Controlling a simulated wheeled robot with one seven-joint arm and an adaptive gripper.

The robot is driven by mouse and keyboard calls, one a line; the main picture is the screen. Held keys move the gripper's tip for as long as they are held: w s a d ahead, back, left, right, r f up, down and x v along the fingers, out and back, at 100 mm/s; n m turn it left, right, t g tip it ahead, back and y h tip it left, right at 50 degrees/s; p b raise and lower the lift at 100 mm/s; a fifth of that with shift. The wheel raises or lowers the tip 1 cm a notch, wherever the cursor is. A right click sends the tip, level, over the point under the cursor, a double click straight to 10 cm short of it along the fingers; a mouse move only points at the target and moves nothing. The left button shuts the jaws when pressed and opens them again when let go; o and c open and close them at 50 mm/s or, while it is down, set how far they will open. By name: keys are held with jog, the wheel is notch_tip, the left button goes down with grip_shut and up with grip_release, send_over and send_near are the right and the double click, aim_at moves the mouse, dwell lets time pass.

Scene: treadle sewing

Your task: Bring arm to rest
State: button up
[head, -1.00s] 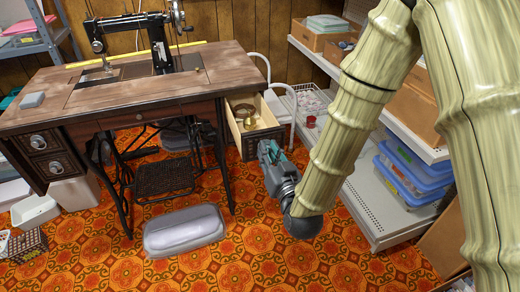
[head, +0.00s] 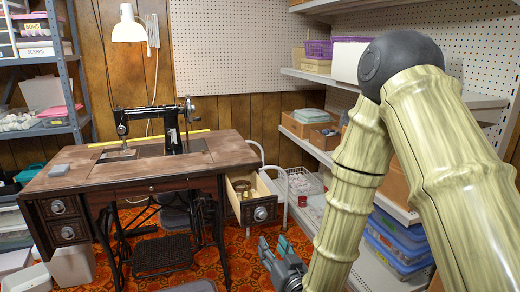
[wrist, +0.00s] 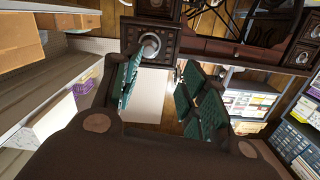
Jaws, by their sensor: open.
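My gripper (head: 272,250) is open and empty in the head view, low in front of the right side of the sewing table (head: 133,178). It is apart from the pulled-out drawer (head: 252,216), just below and to the right of it. My arm runs from the right edge down to it. In the wrist view my gripper (wrist: 160,95) shows its two green-padded fingers spread, with nothing between them. The drawer front with its round knob (wrist: 149,45) lies beyond the fingertips. Inside the drawer, a small brass-coloured thing (head: 241,187) shows in the head view.
A black sewing machine (head: 157,127) stands on the table. White shelves (head: 400,207) with boxes and blue bins (head: 392,247) line the right side, close to my arm. A metal rack (head: 72,70) stands at the left. Patterned floor is open in front of the drawer.

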jog(key=s+d+f+m+g+h, duration=0.1)
jog(key=d+f+g, duration=0.25)
jog(key=f, duration=0.75)
jog(key=s+d+f+g+h, duration=0.1)
jog(key=d+f+g+h, duration=0.2)
jog(key=f, duration=0.8)
jog(key=s+d+f+g, duration=0.35)
jog(key=s+f, duration=0.25)
jog(key=s, duration=0.4)
jog(key=s+d+f+m+g+h, duration=0.1)
jog(key=s+d+f+g, duration=0.3)
jog(key=s, duration=0.5)
jog(key=s+d+f+g, duration=0.2)
jog(key=s+d+f, duration=0.4)
jog(key=s, duration=0.4)
notch_tip(320, 180, up, 29)
jog(key=p, duration=3)
jog(key=shift+s+a+r+h, duration=0.15)
jog(key=shift+s+a+h, duration=0.15)
jog(key=shift+s+a, duration=0.15)
